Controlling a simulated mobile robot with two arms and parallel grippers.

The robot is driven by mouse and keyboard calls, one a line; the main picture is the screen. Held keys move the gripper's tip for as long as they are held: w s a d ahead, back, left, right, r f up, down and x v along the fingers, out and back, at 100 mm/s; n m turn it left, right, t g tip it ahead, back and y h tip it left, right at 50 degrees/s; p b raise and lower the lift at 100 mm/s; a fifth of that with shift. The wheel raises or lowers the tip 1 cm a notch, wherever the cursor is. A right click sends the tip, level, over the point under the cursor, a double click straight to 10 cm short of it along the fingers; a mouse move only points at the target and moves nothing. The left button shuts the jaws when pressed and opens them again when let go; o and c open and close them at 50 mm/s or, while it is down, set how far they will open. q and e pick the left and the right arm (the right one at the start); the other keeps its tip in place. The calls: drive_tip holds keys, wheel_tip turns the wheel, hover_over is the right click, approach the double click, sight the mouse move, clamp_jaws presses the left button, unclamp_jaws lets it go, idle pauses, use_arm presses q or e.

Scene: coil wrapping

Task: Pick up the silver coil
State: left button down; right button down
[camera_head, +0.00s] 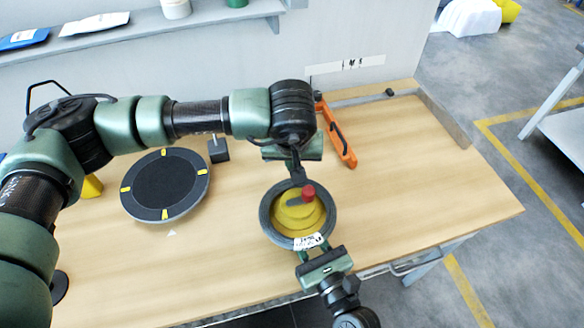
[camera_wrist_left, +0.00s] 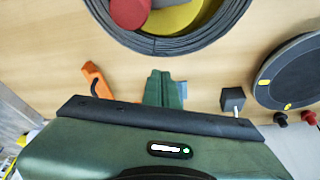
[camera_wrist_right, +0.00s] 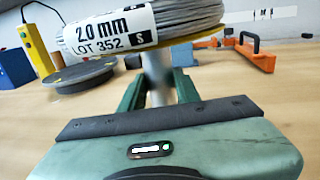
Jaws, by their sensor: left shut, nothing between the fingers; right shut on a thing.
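The silver coil (camera_head: 269,222) is a grey wire ring around a yellow hub (camera_head: 298,215) with a red knob (camera_head: 308,192). Its white label reads 2.0 mm in the right wrist view (camera_wrist_right: 190,15), where the coil sits above a light grey post (camera_wrist_right: 157,82). My right gripper (camera_wrist_right: 157,90) has its fingers on either side of that post, below the coil, and appears shut on it. My left gripper (camera_head: 297,172) is shut and empty at the coil's far edge; its fingers (camera_wrist_left: 162,82) show together in the left wrist view. Whether they touch the coil I cannot tell.
A round dark disc (camera_head: 165,185) with yellow marks lies left on the wooden table (camera_head: 420,200). A small dark block (camera_head: 218,150) and an orange tool (camera_head: 338,135) lie behind. A shelf (camera_head: 150,30) runs along the back. The table's right side is clear.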

sight(296, 241)
use_arm(q)
drive_tip(key=w+v, duration=0.1)
drive_tip(key=v, duration=0.8)
drive_tip(key=shift+w+r, duration=0.35)
drive_tip(key=c, duration=1.8)
unclamp_jaws()
drive_tip(key=shift+s+r, duration=0.1)
drive_tip(key=shift+r, duration=0.15)
drive_tip(key=o, duration=0.3)
drive_tip(key=shift+s+d+r, duration=0.1)
drive_tip(key=shift+s+d, duration=0.05)
drive_tip(key=s+d+n, duration=0.1)
drive_tip(key=s+n, duration=0.1)
drive_tip(key=s+d+n+g+y, duration=0.1)
drive_tip(key=s+n, duration=0.1)
drive_tip(key=n, duration=0.1)
drive_tip(key=s+d+n+g, duration=0.1)
drive_tip(key=s+d+n, duration=0.1)
drive_tip(key=shift+s+y, duration=0.3)
drive_tip(key=shift+s, duration=0.05)
drive_tip(key=s+d+n+g+y, duration=0.2)
drive_tip(key=s+n+y, duration=0.1)
drive_tip(key=s+n, duration=0.65)
drive_tip(key=shift+n, duration=0.25)
drive_tip(key=x, duration=0.7)
drive_tip(key=w+x, duration=0.1)
drive_tip(key=x, duration=0.3)
drive_tip(key=shift+a+f, duration=0.15)
drive_tip(key=shift+f, duration=0.15)
